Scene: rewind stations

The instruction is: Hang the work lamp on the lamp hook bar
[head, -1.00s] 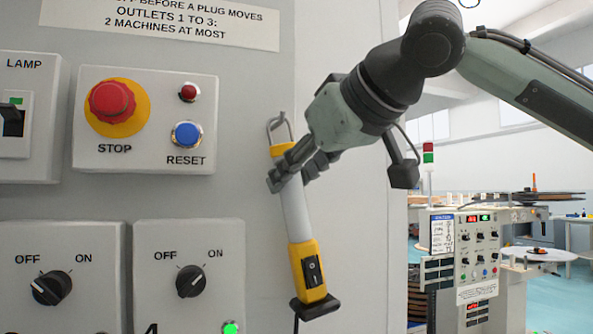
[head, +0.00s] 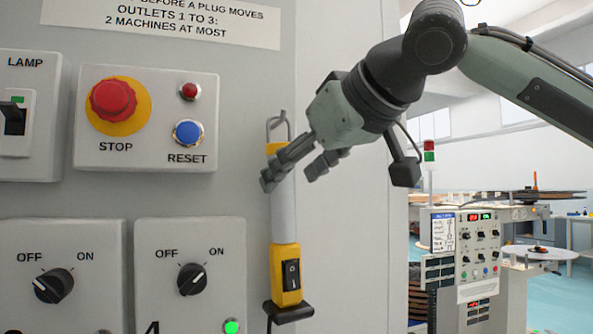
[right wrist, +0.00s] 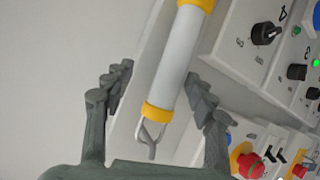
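The work lamp (head: 284,218), a white tube with yellow ends and a black switch, hangs upright against the grey panel in the head view. Its wire loop is at the small lamp hook (head: 283,113) and appears to hang on it. My right gripper (head: 290,177) is open, its fingers apart around the lamp's upper part. In the right wrist view the lamp (right wrist: 176,62) lies between the spread fingers (right wrist: 158,78), with gaps on both sides. The loop and hook (right wrist: 152,150) show near the palm there. My left gripper is out of view.
Left of the lamp are the red stop button (head: 114,100), the blue reset button (head: 188,132) and two rotary switches, one of them nearest the lamp (head: 192,279). The panel's right edge is close by. A machine console (head: 465,250) stands farther back.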

